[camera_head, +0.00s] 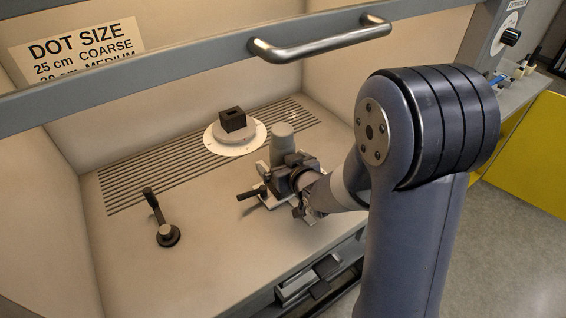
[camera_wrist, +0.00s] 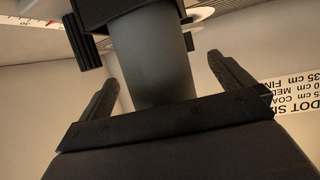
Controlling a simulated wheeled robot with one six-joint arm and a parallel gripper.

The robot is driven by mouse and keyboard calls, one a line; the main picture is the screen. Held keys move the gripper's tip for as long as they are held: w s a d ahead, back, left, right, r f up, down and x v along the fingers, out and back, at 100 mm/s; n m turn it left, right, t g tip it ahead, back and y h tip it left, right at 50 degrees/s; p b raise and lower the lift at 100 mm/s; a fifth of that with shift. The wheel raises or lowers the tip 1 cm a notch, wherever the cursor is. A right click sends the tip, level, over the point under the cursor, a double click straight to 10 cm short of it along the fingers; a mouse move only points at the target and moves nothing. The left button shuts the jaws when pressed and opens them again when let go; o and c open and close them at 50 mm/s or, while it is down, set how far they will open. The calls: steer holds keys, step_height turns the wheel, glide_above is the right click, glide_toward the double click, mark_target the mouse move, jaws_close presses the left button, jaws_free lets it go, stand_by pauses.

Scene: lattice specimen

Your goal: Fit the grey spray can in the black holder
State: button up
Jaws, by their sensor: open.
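The grey spray can (camera_head: 283,139) stands upright on the bench of the cabinet, its rounded top showing above my gripper (camera_head: 294,168). In the wrist view the can (camera_wrist: 151,62) is a plain grey cylinder between the two fingers of my gripper (camera_wrist: 160,75). The fingers are apart, with gaps beside the can. A black piece, which looks like the black holder (camera_wrist: 118,8), lies across the can's lower end in that inverted view. Whether the can is fully seated there is hidden. In the head view my gripper covers most of this spot.
A black block with a square hole (camera_head: 233,120) sits on a round pedestal over a white disc (camera_head: 210,136). A black crank lever (camera_head: 160,218) stands at left. The raised sash with its metal handle (camera_head: 320,38) spans above.

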steer(key=shift+p+v, duration=0.35)
steer(key=shift+v, duration=2.15)
steer(key=shift+r, duration=0.1)
steer(key=v, duration=1)
steer(key=shift+s+p, duration=0.35)
steer(key=shift+p, duration=0.1)
steer(key=shift+d+r, duration=0.15)
